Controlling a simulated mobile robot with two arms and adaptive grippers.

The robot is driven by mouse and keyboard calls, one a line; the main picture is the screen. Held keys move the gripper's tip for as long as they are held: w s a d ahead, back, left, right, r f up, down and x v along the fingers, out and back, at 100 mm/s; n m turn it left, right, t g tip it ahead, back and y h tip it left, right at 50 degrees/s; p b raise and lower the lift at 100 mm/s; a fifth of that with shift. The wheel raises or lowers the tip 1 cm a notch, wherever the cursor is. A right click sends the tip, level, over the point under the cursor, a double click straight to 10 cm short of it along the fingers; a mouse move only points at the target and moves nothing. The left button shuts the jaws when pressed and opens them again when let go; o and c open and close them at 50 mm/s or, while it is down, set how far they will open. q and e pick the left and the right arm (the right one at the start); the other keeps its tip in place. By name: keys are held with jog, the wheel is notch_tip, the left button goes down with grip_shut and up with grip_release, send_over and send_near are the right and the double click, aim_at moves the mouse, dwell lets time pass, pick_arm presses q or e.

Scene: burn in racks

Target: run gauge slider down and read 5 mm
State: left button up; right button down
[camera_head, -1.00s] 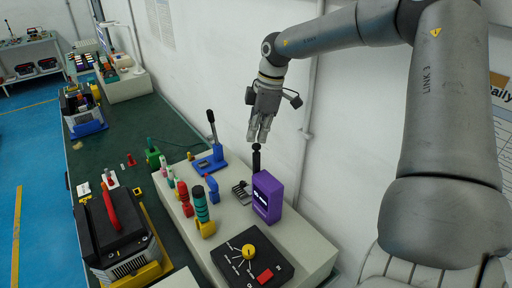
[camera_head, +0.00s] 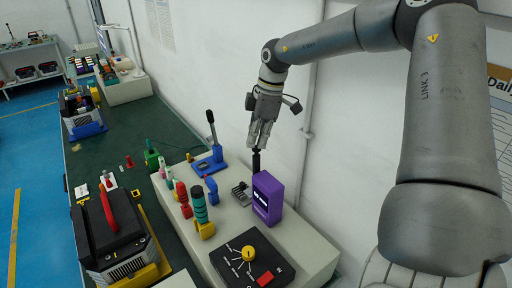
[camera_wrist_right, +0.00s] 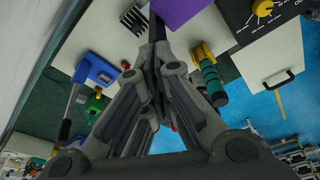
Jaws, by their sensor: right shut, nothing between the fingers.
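The purple gauge (camera_head: 267,197) with a dark display stands on the light bench block in the head view. A black upright post, the slider (camera_head: 256,163), rises behind its left side. My right gripper (camera_head: 256,147) points down directly over the top of this post, its fingers closed together and empty. In the right wrist view the shut fingertips (camera_wrist_right: 155,50) are close to the black post (camera_wrist_right: 157,22) beside the purple body (camera_wrist_right: 183,12). Whether they touch the post cannot be told. The display reading is too small to make out. My left gripper is not in view.
A black panel with a yellow knob (camera_head: 248,254) lies in front of the gauge. A blue lever fixture (camera_head: 208,162) and several coloured handles, one of them green (camera_head: 200,205), stand to the left. The wall (camera_head: 345,150) is close behind.

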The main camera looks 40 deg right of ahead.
aim_at(257, 151)
jog(key=shift+f+b, duration=1.95)
jog(key=shift+f, duration=0.25)
jog(key=shift+r, duration=0.1)
jog(key=shift+r+p, duration=2.7)
jog(key=shift+r, duration=2.3)
jog(key=shift+f, duration=0.2)
